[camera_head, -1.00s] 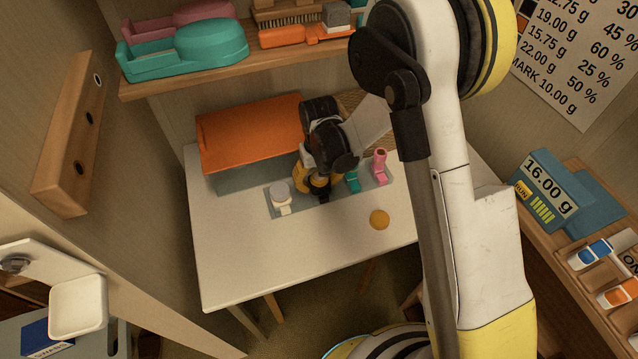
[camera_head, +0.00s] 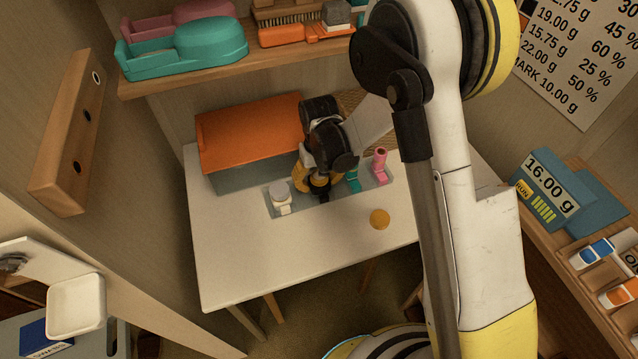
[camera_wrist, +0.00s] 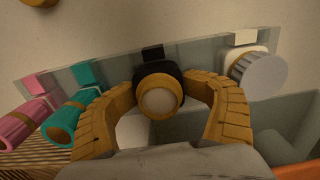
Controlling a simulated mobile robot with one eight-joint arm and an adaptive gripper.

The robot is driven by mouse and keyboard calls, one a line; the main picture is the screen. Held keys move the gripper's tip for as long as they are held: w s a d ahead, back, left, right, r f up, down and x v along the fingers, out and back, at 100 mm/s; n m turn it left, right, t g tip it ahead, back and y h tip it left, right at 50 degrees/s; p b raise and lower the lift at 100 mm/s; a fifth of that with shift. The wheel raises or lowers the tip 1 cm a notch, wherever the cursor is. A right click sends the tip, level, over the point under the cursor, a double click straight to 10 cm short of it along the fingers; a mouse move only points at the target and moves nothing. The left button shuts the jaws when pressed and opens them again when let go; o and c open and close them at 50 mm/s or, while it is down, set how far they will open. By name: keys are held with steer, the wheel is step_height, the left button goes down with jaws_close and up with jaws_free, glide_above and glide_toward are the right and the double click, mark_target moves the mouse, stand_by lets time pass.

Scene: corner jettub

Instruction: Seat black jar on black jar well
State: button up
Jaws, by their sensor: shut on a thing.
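The black jar (camera_wrist: 160,78), dark with a round tan and yellow end, is between the two yellow fingers of my gripper (camera_wrist: 162,88), which is shut on it. The black well's tab (camera_wrist: 152,52) shows just beyond the jar in the wrist view, in the middle of the grey rack (camera_wrist: 205,52). In the head view my gripper (camera_head: 318,184) is over the rack, with the black tab (camera_head: 323,197) just in front, and hides most of the jar. The jar is over or at its well. I cannot tell whether its base is seated.
A white jar (camera_head: 279,190) stands at the rack's left end. Teal (camera_head: 352,180) and pink (camera_head: 380,164) jars stand to the right. A grey box with an orange lid (camera_head: 250,132) is behind. A yellow disc (camera_head: 380,219) lies in front; the white tabletop (camera_head: 290,250) is otherwise clear there.

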steer(key=shift+f, duration=0.15)
steer(key=o, duration=1.6)
step_height(320, 180, up, 12)
steer(key=shift+r, duration=0.1)
